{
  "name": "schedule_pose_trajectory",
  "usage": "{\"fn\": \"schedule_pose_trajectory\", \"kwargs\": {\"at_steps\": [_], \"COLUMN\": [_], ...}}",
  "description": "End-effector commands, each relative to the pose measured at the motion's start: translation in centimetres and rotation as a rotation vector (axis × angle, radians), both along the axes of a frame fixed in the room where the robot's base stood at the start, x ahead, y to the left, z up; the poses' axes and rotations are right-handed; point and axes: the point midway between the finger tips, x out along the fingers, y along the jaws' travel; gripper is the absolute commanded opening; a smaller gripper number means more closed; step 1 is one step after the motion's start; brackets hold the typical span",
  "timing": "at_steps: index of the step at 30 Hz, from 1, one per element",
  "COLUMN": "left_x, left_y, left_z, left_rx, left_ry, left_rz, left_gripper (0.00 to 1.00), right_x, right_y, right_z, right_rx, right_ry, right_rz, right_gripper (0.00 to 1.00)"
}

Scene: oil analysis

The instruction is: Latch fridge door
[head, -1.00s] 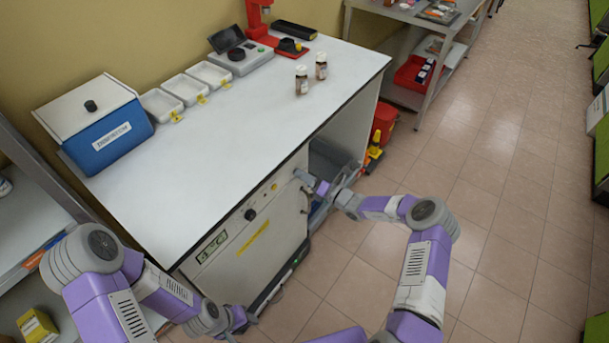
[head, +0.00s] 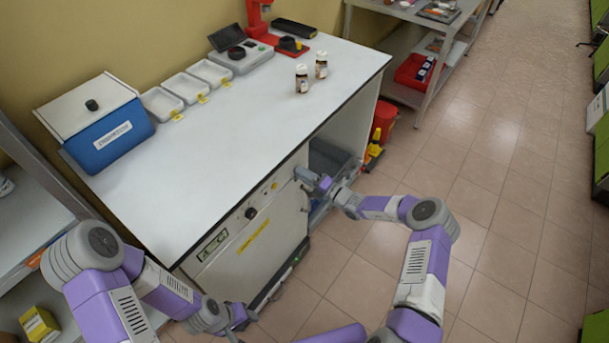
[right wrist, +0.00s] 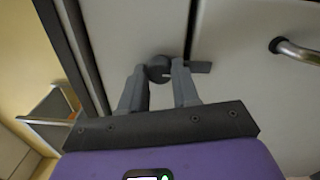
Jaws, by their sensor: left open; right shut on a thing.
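The fridge (head: 262,238) has a white front under the white bench and its door looks closed. In the right wrist view the door panel (right wrist: 255,100) lies flat beside a narrow dark gap. A dark grey latch (right wrist: 158,69) sits at that gap, its short lever pointing right across it. My right gripper (right wrist: 160,82) is shut on the latch, with one finger on each side of its knob. In the head view my right gripper (head: 318,185) is at the upper right edge of the fridge front. My left gripper (head: 243,316) is open and empty, low in front of the fridge.
A metal bar handle (right wrist: 296,50) stands out from the door, right of the latch. The bench top (head: 225,140) carries a blue box (head: 108,138), several white trays and two small bottles (head: 302,79). The tiled floor (head: 480,220) on the right is clear.

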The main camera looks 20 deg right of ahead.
Motion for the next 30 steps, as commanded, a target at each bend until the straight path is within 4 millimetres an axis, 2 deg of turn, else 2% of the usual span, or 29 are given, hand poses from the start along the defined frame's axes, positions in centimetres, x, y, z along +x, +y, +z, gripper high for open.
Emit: {"fn": "schedule_pose_trajectory", "kwargs": {"at_steps": [6,7,12,22,30], "left_x": [0.0,0.0,0.0,0.0,0.0], "left_y": [0.0,0.0,0.0,0.0,0.0], "left_z": [0.0,0.0,0.0,0.2,1.4], "left_rx": [0.000,0.000,0.000,0.000,0.000], "left_ry": [0.000,0.000,0.000,0.000,0.000], "left_rz": [0.000,0.000,0.000,0.000,0.000], "left_gripper": [0.43,0.43,0.43,0.43,0.43], "right_x": [-0.1,-0.1,0.0,-0.3,-3.7], "right_y": [0.0,0.0,0.0,-0.3,-3.0], "right_z": [-0.1,-0.1,-0.1,0.0,0.0], "right_rx": [0.002,0.002,0.001,0.000,0.000], "right_ry": [0.003,0.003,0.002,0.001,0.003], "right_rz": [0.000,0.000,0.000,-0.001,-0.003], "right_gripper": [0.00,0.32,0.56,0.56,0.56]}}
